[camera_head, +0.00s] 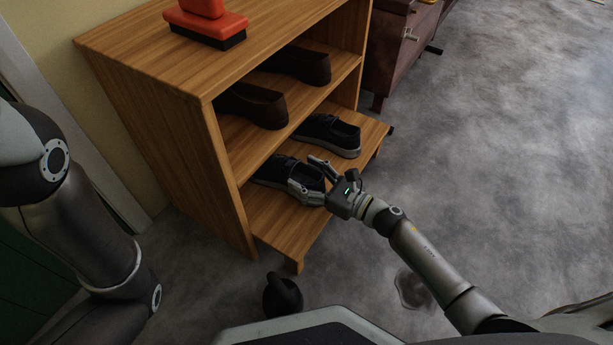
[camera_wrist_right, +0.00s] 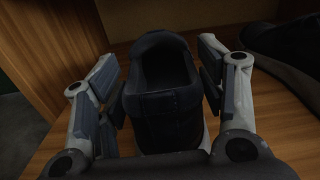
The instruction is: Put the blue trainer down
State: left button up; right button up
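The blue trainer (camera_head: 278,170) is a dark navy shoe with a pale sole, resting upright on the low bottom shelf board (camera_head: 277,222) of the wooden rack. Its heel faces the camera in the right wrist view (camera_wrist_right: 167,108). My right gripper (camera_head: 311,174) is at the heel end. Its two fingers stand on either side of the shoe, spread, with the pads very close to its sides. It looks open, though any slight contact is hard to tell. My left arm (camera_head: 90,225) shows at the left edge; its gripper is out of view.
A matching dark trainer (camera_head: 328,135) sits beside it, farther along the board. Brown shoes (camera_head: 252,104) stand on the shelf above. A red-and-black object (camera_head: 206,22) is on the rack top (camera_head: 130,55). A dark red cabinet (camera_head: 398,50) is behind. Grey floor (camera_head: 500,150) at right is clear.

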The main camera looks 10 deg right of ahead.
jog(key=shift+o, duration=0.3)
jog(key=shift+r, duration=0.2)
jog(key=p+v, duration=0.5)
jog(key=v, duration=0.7)
dwell(0.5)
